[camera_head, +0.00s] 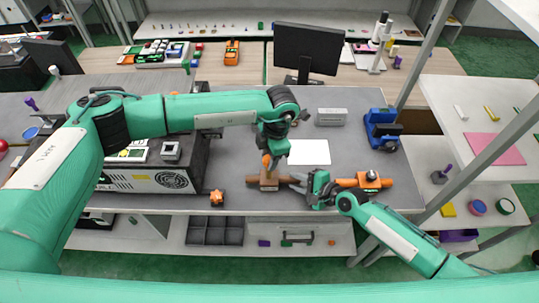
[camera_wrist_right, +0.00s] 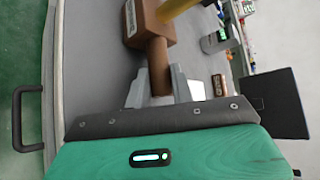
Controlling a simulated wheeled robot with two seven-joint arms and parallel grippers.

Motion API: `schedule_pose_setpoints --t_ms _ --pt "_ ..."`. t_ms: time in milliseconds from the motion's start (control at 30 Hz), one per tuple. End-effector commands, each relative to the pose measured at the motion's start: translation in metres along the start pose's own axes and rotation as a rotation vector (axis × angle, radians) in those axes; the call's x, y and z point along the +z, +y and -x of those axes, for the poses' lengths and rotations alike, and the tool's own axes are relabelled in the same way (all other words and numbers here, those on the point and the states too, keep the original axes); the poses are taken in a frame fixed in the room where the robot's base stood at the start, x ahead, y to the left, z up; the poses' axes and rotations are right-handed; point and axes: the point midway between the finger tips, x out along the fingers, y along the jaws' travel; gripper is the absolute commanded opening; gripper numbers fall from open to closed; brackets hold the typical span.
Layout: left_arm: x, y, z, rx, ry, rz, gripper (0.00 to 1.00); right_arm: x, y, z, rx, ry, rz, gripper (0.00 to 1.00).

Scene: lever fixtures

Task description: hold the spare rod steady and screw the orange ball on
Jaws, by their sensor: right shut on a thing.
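My right gripper (camera_head: 300,183) is low over the front of the bench and shut on a brown rod. In the right wrist view the brown rod (camera_wrist_right: 158,65) runs between the grey fingers into a brown block (camera_wrist_right: 150,22). The block (camera_head: 268,182) shows left of the right gripper in the head view. My left gripper (camera_head: 270,150) points down above the block. A small orange piece (camera_head: 267,161), perhaps the ball, is at its tips; whether the fingers grip it is unclear. A yellow bar (camera_wrist_right: 180,8) rises beside the block in the wrist view.
An orange fixture with a bar (camera_head: 372,181) is right of the right gripper. A small orange block (camera_head: 217,197) lies near the bench's front edge. A white sheet (camera_head: 309,152), grey box (camera_head: 331,117) and blue device (camera_head: 381,130) stand behind. A dark machine (camera_head: 170,170) is at left.

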Motion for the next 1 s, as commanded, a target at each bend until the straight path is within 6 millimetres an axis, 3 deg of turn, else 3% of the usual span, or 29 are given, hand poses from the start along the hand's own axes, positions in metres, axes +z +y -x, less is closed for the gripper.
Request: schedule_pose_setpoints --t_ms 33,133,167,467,500,600,1000 --pt "0.0 0.0001 0.0001 0.0 0.0 0.0 0.28 -0.0001 0.0002 0.0 0.0 0.0 0.0 0.0" --pt "0.0 0.0002 0.0002 0.0 0.0 0.0 0.09 -0.0001 0.0002 0.0 0.0 0.0 0.0 0.0" --pt "0.0 0.0001 0.0002 0.0 0.0 0.0 0.06 -0.0001 0.0002 0.0 0.0 0.0 0.0 0.0" --pt "0.0002 0.0004 0.001 0.016 -0.001 -0.092 0.06 0.0002 0.0003 0.0 0.001 0.0 0.0 0.0" --pt "0.0001 0.0005 0.0009 0.017 -0.001 -0.108 0.37 0.0002 0.0004 -0.0001 0.001 0.0 0.0 0.0" --pt "0.0001 0.0004 0.0006 0.016 -0.001 -0.104 0.57 0.0003 0.0003 -0.0001 0.001 0.0 0.0 0.0" --pt "0.0003 0.0006 0.0077 0.017 -0.002 -0.103 0.59 0.0002 0.0003 0.0 0.001 0.0 0.0 0.0"
